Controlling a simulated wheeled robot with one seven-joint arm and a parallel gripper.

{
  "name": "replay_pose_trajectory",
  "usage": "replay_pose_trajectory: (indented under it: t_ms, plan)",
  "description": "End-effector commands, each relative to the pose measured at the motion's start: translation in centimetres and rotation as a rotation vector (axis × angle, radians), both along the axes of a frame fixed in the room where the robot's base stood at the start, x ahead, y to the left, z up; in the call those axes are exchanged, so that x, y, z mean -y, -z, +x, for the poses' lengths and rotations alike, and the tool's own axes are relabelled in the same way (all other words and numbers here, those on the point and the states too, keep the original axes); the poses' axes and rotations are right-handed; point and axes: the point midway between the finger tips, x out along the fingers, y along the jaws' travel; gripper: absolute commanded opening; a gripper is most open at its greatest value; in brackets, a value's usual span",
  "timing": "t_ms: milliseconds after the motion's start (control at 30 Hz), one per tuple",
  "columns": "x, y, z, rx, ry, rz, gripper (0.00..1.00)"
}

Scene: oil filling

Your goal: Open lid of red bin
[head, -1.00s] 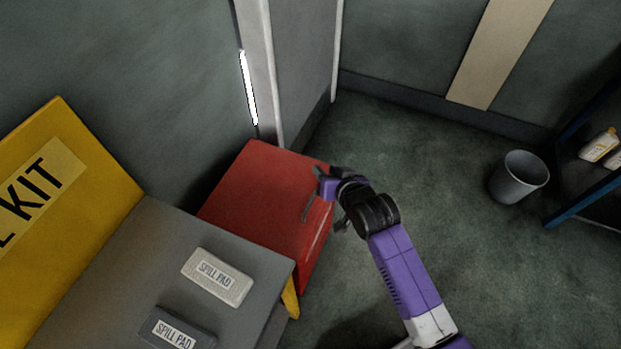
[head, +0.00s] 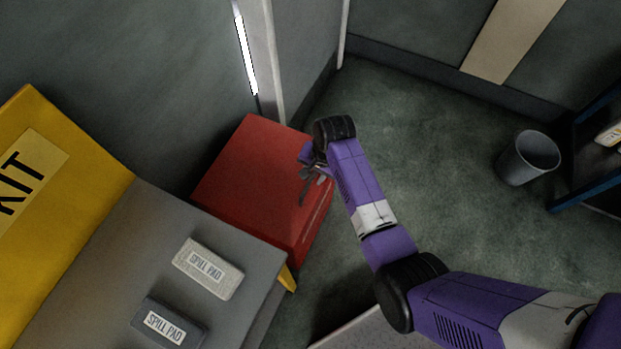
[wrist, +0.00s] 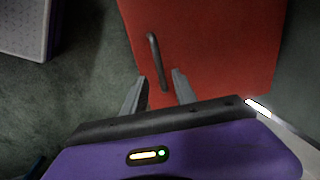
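The red bin (head: 255,170) stands against the wall at the picture's centre-left in the head view, its flat lid down. In the wrist view the red bin (wrist: 215,45) fills the upper middle, with a dark bar handle (wrist: 154,55) on its red face. My gripper (head: 306,188) is at the bin's right side in the head view. In the wrist view my gripper (wrist: 160,90) is open, its two fingers apart, with the handle's near end between or just ahead of them. I cannot tell whether they touch it.
A grey bench (head: 105,260) with two spill pads (head: 208,268) and a yellow kit board (head: 75,165) stands left of the bin. A grey waste bin (head: 528,160) and blue shelf (head: 590,160) are at right. Floor between is clear.

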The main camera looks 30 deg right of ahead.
Motion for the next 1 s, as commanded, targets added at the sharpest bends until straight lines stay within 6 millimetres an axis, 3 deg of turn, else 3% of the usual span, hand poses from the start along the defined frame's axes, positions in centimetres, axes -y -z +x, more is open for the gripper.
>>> replay_pose_trajectory:
  t_ms: [100,300,667,700,867,1000]
  plan:
    - [-0.2,2.0,0.3,-0.001,0.000,0.000,0.34]
    - [-0.4,4.1,0.7,0.001,0.000,-0.001,0.34]
    - [-0.5,4.6,0.8,0.003,0.001,-0.002,0.34]
    - [-0.5,4.6,0.8,0.003,0.000,-0.002,0.32]
    - [-0.5,4.6,0.8,0.003,0.000,-0.002,0.01]
    - [-0.5,4.6,0.7,0.003,0.000,-0.002,0.00]
